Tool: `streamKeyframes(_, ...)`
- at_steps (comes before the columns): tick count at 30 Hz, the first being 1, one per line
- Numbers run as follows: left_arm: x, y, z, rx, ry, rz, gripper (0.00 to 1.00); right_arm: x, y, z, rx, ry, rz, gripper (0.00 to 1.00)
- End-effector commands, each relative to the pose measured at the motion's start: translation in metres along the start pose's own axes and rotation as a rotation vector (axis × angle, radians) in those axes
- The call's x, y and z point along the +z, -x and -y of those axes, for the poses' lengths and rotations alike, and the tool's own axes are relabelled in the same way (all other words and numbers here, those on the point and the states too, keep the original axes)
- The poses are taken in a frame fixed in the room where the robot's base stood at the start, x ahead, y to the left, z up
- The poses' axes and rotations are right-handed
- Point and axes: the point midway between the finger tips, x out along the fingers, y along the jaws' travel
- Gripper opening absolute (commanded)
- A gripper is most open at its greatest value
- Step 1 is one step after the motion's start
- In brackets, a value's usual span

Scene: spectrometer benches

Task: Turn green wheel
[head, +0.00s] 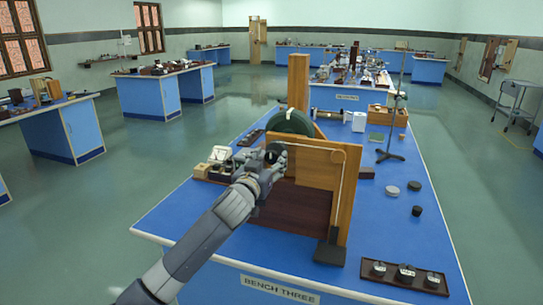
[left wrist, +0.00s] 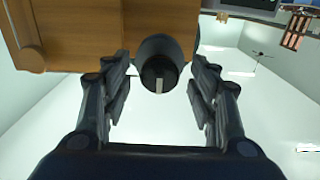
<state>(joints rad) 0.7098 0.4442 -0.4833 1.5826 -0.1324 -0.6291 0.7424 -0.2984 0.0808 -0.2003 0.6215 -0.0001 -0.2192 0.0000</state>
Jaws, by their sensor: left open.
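The dark green wheel (head: 292,122) stands upright at the wooden apparatus (head: 312,166) on bench three, partly hidden by its front board. My left gripper (head: 268,160) is at the left edge of this board, just in front of and below the wheel. Its fingers are open. In the left wrist view a dark round knob (left wrist: 159,75) with a pale mark on its end sits between the two open fingers, with a gap on each side. I cannot tell whether the knob belongs to the wheel. My right gripper is not in view.
A black tray with round dials (head: 404,276) lies at the bench's front right. Dark and grey discs (head: 414,186) lie on the right, near a retort stand (head: 391,130). Small instruments (head: 220,155) stand left of my gripper. The blue bench top (head: 385,230) is clear at right centre.

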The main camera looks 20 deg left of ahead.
Motion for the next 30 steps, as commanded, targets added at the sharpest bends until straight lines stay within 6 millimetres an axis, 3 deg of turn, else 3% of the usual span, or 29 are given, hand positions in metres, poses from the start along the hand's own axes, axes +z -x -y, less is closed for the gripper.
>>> streamKeyframes(6, 0.000, -0.017, -0.001, 0.000, 0.001, 0.000, 0.54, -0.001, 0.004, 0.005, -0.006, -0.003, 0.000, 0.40)
streamKeyframes(17, 0.001, -0.020, 0.000, 0.001, 0.000, 0.000, 0.54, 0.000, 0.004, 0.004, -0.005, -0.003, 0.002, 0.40)
streamKeyframes(24, 0.001, -0.020, 0.000, 0.000, 0.000, 0.001, 0.02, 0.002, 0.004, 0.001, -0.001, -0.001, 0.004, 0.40)
streamKeyframes(30, 0.001, -0.020, 0.001, 0.000, 0.004, 0.001, 0.00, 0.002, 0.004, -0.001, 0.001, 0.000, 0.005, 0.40)
